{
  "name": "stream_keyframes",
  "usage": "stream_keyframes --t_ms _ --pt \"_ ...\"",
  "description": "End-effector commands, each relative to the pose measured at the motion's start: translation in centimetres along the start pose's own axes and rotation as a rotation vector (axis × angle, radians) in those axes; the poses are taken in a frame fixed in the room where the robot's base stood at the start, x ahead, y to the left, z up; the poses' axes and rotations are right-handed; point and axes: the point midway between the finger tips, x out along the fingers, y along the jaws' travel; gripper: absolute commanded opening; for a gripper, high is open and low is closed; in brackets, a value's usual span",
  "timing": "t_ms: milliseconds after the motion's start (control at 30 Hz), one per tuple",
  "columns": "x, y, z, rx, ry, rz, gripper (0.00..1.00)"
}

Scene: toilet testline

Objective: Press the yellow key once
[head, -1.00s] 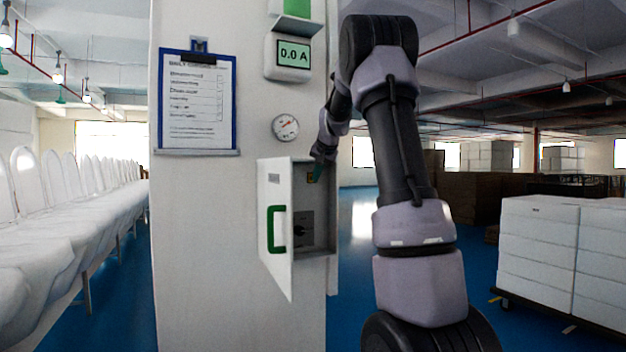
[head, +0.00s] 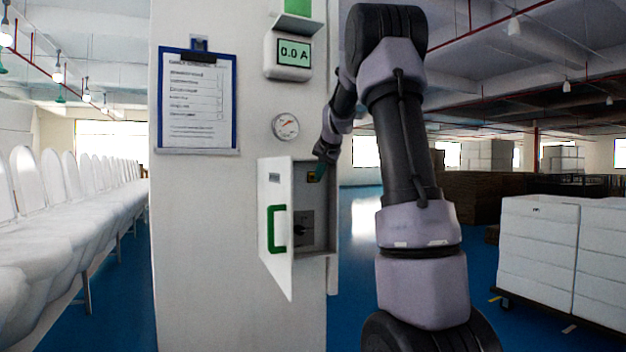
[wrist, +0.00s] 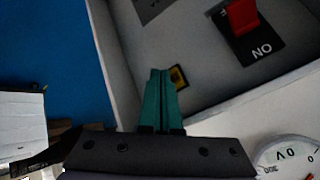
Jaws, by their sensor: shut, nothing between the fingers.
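The yellow key (head: 312,177) is a small yellow patch in the upper part of the open wall box, partly hidden by my gripper in the head view. In the wrist view the yellow key (wrist: 180,76) has a dark centre and sits on the box's inner surface, just right of my fingertips. My gripper (wrist: 160,73) has teal fingers, closed together and empty. In the head view my gripper (head: 322,171) is at the box opening, beside the key. I cannot tell whether the fingertips touch it.
The box door (head: 276,228) with a green handle hangs open to the left. A red switch (wrist: 243,15) on a black ON plate is inside the box. A round gauge (head: 285,126), a 0.0 A display (head: 293,53) and a clipboard (head: 197,100) are on the pillar.

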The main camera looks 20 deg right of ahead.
Motion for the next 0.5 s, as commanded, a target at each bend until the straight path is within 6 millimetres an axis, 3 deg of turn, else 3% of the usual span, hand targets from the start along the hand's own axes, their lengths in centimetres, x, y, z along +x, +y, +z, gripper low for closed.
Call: stream_keyframes --t_ms 500 --pt "-3.0 2.2 2.2 0.001 -0.001 0.001 0.0"
